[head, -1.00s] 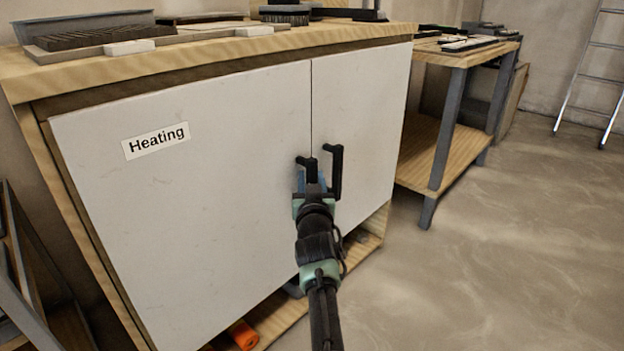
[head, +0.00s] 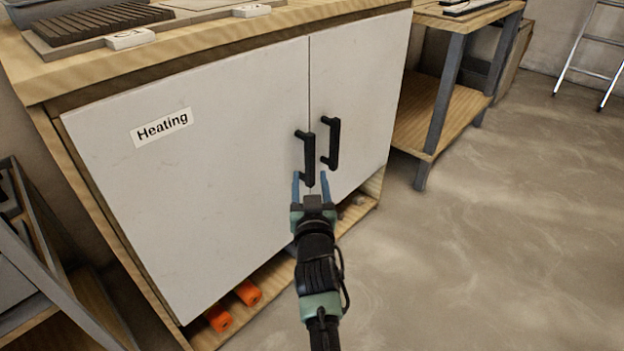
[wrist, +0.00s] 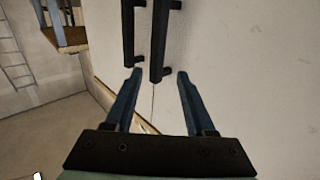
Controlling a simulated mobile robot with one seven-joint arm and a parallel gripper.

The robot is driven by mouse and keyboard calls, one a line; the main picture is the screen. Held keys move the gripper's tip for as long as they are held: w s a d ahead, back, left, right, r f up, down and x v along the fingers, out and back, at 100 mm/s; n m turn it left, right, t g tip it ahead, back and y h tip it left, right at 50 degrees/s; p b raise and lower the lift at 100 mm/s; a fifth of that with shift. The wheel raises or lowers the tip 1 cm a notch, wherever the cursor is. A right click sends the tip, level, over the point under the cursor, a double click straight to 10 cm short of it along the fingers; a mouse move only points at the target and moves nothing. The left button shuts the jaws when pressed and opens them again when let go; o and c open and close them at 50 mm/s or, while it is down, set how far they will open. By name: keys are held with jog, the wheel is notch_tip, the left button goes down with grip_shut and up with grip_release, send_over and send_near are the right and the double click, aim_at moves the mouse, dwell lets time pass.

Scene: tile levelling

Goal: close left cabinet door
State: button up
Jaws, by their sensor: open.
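The left cabinet door (head: 205,175) is a large white panel with a "Heating" label (head: 162,126). It looks nearly flush with the white right door (head: 358,105), with a thin seam between them; its left edge may stand slightly off the frame. Its black handle (head: 308,158) is beside the right door's black handle (head: 333,144). My gripper (head: 311,180) is open and empty, just below the left handle, with blue fingers pointing at the doors. In the wrist view the fingers (wrist: 155,80) are apart, and both handles lie beyond their tips. Whether a finger touches the door is unclear.
Orange rolls (head: 248,293) lie on the low shelf below the doors. A workbench (head: 440,110) stands at right and a dark rack (head: 40,260) at left. The floor at right (head: 500,230) is clear.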

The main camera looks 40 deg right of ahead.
jog(key=shift+v, duration=1.35)
jog(key=shift+d, duration=0.2)
jog(key=a+r+n+t+y+p, duration=0.1)
jog(key=a+r+t+p, duration=0.1)
jog(key=a+r, duration=0.65)
jog(key=a+r+t+y+p, duration=0.1)
jog(key=a+r+t, duration=0.2)
jog(key=r, duration=1.1)
jog(key=a+r+n+t+p, duration=0.15)
jog(key=a+r, duration=0.35)
jog(key=r, duration=0.7)
jog(key=s+a+r+n+t+y+p, duration=0.1)
jog(key=s+a+r+t+y+p, duration=0.15)
jog(key=s+a+r, duration=0.45)
jog(key=s+a+r+n+t+y+p, duration=0.1)
jog(key=s+a+r+n+y, duration=0.2)
jog(key=r, duration=0.5)
jog(key=s+a+r+t+y+p, duration=0.2)
jog(key=s+a+r, duration=0.3)
jog(key=s+r, duration=0.25)
notch_tip(320, 180, up, 36)
jog(key=p, duration=3.5)
jog(key=shift+w+p, duration=0.4)
jog(key=shift+w, duration=0.05)
